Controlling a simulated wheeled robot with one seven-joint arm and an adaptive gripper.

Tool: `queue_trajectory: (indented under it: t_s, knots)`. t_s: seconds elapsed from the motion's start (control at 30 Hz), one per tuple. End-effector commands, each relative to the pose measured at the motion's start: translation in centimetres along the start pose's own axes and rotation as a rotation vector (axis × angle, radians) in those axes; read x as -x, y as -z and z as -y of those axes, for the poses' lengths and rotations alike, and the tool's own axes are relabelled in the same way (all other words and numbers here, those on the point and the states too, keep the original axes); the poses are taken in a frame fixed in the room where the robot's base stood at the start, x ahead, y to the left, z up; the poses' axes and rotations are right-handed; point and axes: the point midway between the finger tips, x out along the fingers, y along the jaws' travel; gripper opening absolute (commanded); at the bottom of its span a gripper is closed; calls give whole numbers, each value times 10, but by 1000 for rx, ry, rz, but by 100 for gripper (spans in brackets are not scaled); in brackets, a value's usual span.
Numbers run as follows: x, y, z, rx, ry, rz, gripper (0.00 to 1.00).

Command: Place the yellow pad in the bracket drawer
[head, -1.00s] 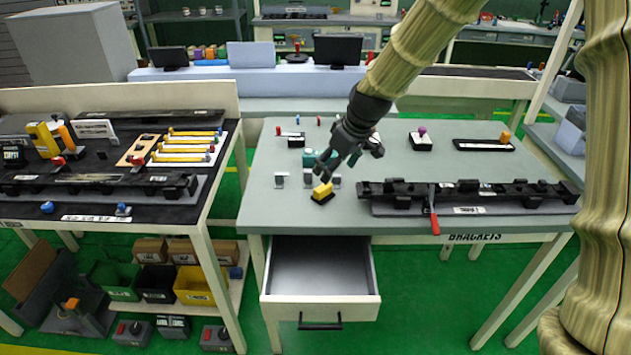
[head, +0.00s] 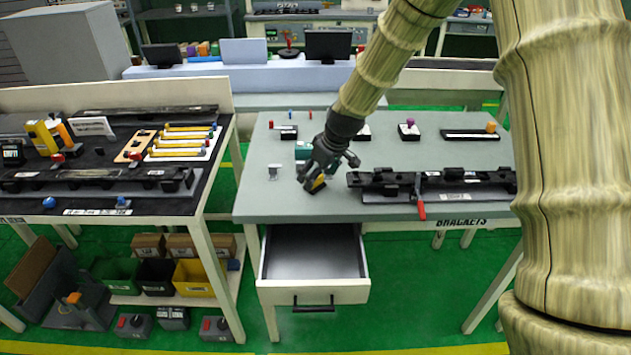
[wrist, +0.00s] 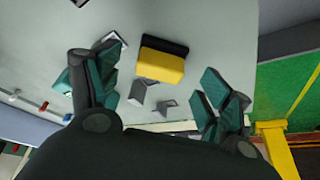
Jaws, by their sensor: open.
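The yellow pad (wrist: 160,66), a yellow block with a black side, sits on the grey table. In the head view the yellow pad (head: 318,184) is mostly hidden behind my gripper (head: 327,172). In the wrist view my gripper (wrist: 152,105) is open and empty, its teal-padded fingers wide apart. The pad lies beyond the fingertips, between their lines, apart from both. The bracket drawer (head: 313,291) is pulled out below the table's front left edge, and the part of its floor that shows is bare.
A long black rail fixture (head: 440,186) with a red lever (head: 421,211) lies right of the pad. Small metal brackets (wrist: 138,93) stand near it. A black-topped table (head: 95,208) stands left, across a gap.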

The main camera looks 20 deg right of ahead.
Motion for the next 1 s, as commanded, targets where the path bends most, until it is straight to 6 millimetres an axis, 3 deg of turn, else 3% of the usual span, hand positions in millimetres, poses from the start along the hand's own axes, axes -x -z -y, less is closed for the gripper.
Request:
queue_trajectory:
  t_s: [0.23,0.57,0.83,1.0]
  knots:
    - [-22,-1,0,-1,0,1,79]
    - [-26,-1,0,0,-1,1,79]
    - [-26,-1,0,0,-1,1,33]
    - [-26,-1,0,0,-1,1,25]
